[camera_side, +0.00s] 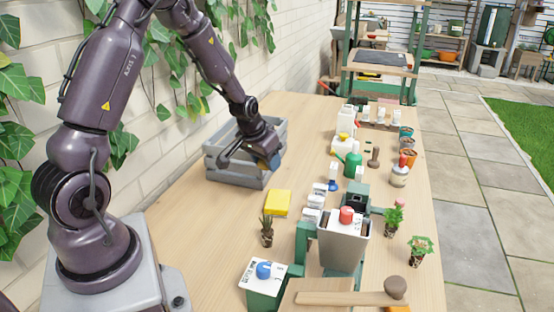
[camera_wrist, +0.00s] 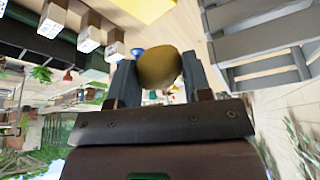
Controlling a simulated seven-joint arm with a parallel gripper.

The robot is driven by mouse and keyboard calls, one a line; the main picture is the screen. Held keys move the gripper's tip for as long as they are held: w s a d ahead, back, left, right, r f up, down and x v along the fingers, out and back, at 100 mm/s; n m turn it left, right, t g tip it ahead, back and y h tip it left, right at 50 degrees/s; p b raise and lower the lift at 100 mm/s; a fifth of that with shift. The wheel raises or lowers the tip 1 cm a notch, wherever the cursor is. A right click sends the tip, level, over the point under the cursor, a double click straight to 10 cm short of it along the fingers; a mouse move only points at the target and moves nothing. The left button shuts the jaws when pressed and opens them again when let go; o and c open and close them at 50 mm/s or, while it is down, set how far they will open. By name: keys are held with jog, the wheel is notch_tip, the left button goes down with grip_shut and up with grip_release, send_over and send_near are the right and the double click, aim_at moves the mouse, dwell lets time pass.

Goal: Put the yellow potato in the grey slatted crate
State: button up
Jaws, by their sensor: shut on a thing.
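The yellow potato (camera_wrist: 159,69) is brownish yellow and round, and sits between the two fingers of my gripper (camera_wrist: 156,78) in the wrist view. The fingers are shut on it from both sides. In the side view my gripper (camera_side: 267,160) is at the near right side of the grey slatted crate (camera_side: 232,178), about at rim height. The potato is mostly hidden there by the gripper. In the wrist view the crate's slats (camera_wrist: 262,42) are at the upper right, beside the potato and apart from it. The inside of the crate is mostly hidden by my arm.
A yellow block (camera_side: 277,203) lies on the wooden table nearer than the crate. A row of white-labelled boxes (camera_side: 317,200), a green watering can (camera_side: 350,165) and small potted plants (camera_side: 393,218) stand to the right. A brick wall (camera_side: 195,135) runs along the left.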

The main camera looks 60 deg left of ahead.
jog(key=shift+s+d+r, duration=0.3)
jog(key=shift+s+r, duration=0.2)
jog(key=shift+s, duration=0.1)
jog(key=r, duration=0.5)
jog(key=shift+w+a, duration=0.15)
jog(key=shift+a, duration=0.1)
jog(key=w+a+n+g+y, duration=0.15)
jog(key=w+a, duration=0.25)
jog(key=a, duration=0.9)
jog(key=w+a+n+t, duration=0.1)
jog(key=w+a+n, duration=0.25)
jog(key=a, duration=0.95)
jog(key=shift+m+g, duration=0.25)
jog(key=shift+m, duration=0.15)
jog(key=f, duration=1.2)
jog(key=shift+w+d+f, duration=0.1)
jog(key=shift+w+f, duration=0.1)
jog(key=shift+f, duration=2.45)
jog(key=shift+f, duration=0.1)
jog(key=o, duration=1)
